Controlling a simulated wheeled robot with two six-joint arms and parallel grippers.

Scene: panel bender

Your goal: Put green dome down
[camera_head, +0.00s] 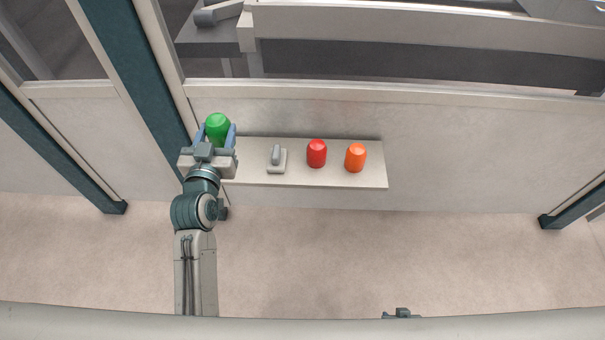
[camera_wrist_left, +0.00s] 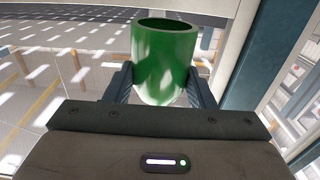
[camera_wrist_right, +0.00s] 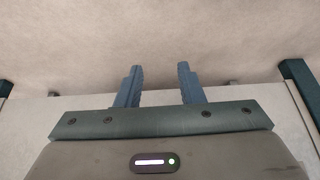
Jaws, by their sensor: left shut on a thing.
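The green dome (camera_head: 217,126) is between the fingers of my left gripper (camera_head: 218,134), at the left end of a narrow light shelf (camera_head: 345,179). In the left wrist view the green dome (camera_wrist_left: 165,62) shows its open, hollow end, with the left gripper's fingers (camera_wrist_left: 160,88) closed on its sides. Whether the dome touches the shelf cannot be told. My right gripper (camera_wrist_right: 158,82) is open and empty in the right wrist view, with its two fingers apart over bare floor.
On the shelf, a grey switch (camera_head: 277,159), a red dome (camera_head: 317,153) and an orange dome (camera_head: 356,157) stand in a row right of the left gripper. A dark teal post (camera_head: 145,75) is close on its left. The floor in front is clear.

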